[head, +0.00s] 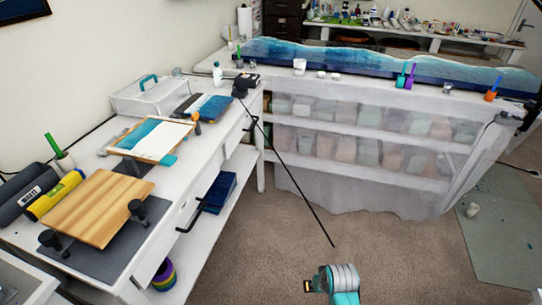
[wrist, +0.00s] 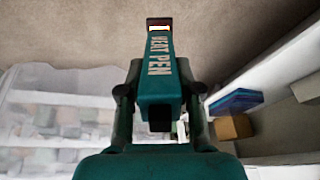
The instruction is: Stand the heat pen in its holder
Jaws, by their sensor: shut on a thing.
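The heat pen (wrist: 159,68) is teal with white "HEAT PEN" lettering and a dark end with a copper-coloured patch. My gripper (wrist: 160,92) is shut on it, a dark finger on each side. The pen points toward the top of the wrist view, over the carpet. In the head view my arm's end is at the bottom edge, and a small dark and orange piece beside it may be the pen's end. A black box-like thing (head: 246,82) stands at the far end of the left bench; I cannot tell whether it is the holder.
The white left bench (head: 205,148) carries a wooden board (head: 97,207), a blue-and-white panel (head: 152,139) and rollers. A thin dark line runs from the black box down over the carpet. A plastic-draped shelf (head: 365,160) stands behind. Carpet in the middle is clear.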

